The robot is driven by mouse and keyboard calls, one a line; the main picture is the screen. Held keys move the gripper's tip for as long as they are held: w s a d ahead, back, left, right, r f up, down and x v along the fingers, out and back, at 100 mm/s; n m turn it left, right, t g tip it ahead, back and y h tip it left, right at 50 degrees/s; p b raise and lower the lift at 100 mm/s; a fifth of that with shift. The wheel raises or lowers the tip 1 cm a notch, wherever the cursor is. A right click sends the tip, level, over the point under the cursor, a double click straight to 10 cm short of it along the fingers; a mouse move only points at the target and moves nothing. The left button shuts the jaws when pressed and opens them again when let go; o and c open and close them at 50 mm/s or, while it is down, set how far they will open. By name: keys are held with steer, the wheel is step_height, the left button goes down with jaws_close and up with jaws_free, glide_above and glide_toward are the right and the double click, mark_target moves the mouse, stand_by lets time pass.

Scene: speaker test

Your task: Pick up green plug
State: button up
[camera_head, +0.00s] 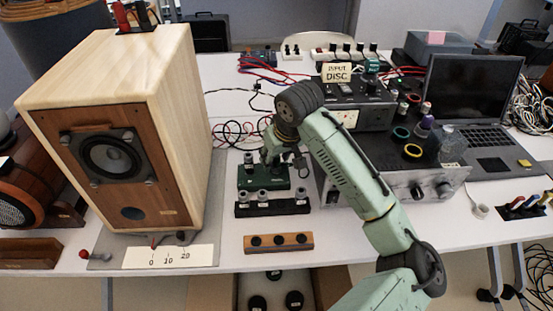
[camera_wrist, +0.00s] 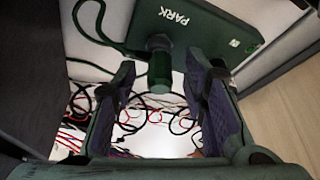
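In the wrist view a dark green plug (camera_wrist: 159,68) stands out from a green block (camera_wrist: 208,28) marked PARK. It lies between the tips of my gripper's two fingers, with a gap visible on either side. My gripper (camera_head: 272,158) is open and points down over the green block (camera_head: 262,184) on the table. The gripper largely hides the plug in the head view. A green cord loops beside the block in the wrist view.
A large wooden speaker (camera_head: 110,150) stands close on the left, and an amplifier (camera_head: 400,184) close on the right. A black strip with several connectors (camera_head: 271,209) and a wooden strip (camera_head: 278,243) lie in front. Loose cables (camera_head: 232,132) lie behind.

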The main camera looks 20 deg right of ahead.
mark_target(278, 158)
jaws_close()
stand_by(0.5)
steer(key=shift+r, duration=0.5)
steer(key=b+v, duration=0.1)
steer(key=v, duration=0.1)
steer(key=shift+s+r+b, duration=0.1)
steer(key=shift+r+b, duration=0.15)
steer(key=shift+b, duration=0.1)
steer(key=s+r+b, duration=0.1)
steer(key=s+b, duration=0.1)
steer(key=s, duration=1.3)
steer(key=shift+a+r+b, duration=0.3)
steer(key=shift+a, duration=0.15)
step_height(278, 158, up, 4)
steer(key=p, duration=0.4)
steer(key=shift+s, duration=0.1)
